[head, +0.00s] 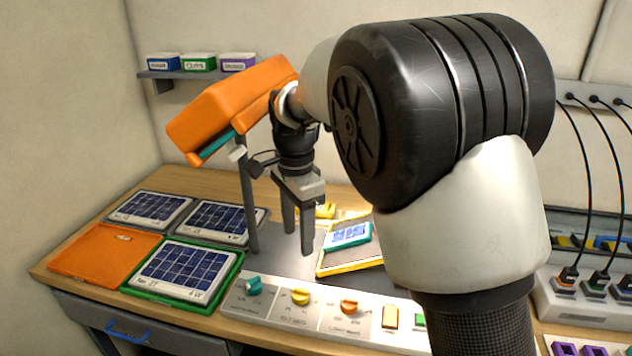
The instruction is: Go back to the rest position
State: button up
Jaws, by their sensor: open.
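My gripper (298,238) hangs pointing down above the dark mat at the middle of the bench. Its two grey fingers are apart, with nothing between them. My arm reaches in from the right and covers much of the right half of the head view. No marker of a rest position shows.
Left are solar panels (188,270), one in a green tray, and an empty orange tray (100,254). An orange lamp (228,105) on a post stands close beside my gripper. A knob panel (300,306) lines the front. A yellow-edged tray (352,264) holds a teal-edged piece (348,236).

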jog(key=s+d+r+n+t+y+p, duration=0.1)
jog(key=s+d+r+n+p, duration=0.15)
jog(key=d+r, duration=0.5)
jog(key=s+d+r+n+t+p, duration=0.2)
jog(key=s+d+r+n, duration=0.1)
jog(key=s+d, duration=0.4)
jog(key=s+d+r+n+t+h+p, duration=0.1)
jog(key=s+d+r+n, duration=0.3)
jog(key=s+d, duration=0.4)
jog(key=s+n+t+p, duration=0.1)
jog(key=s, duration=0.2)
jog(key=shift+s+d+r+t, duration=0.15)
jog(key=shift+s+r+t, duration=0.15)
jog(key=shift+s, duration=0.1)
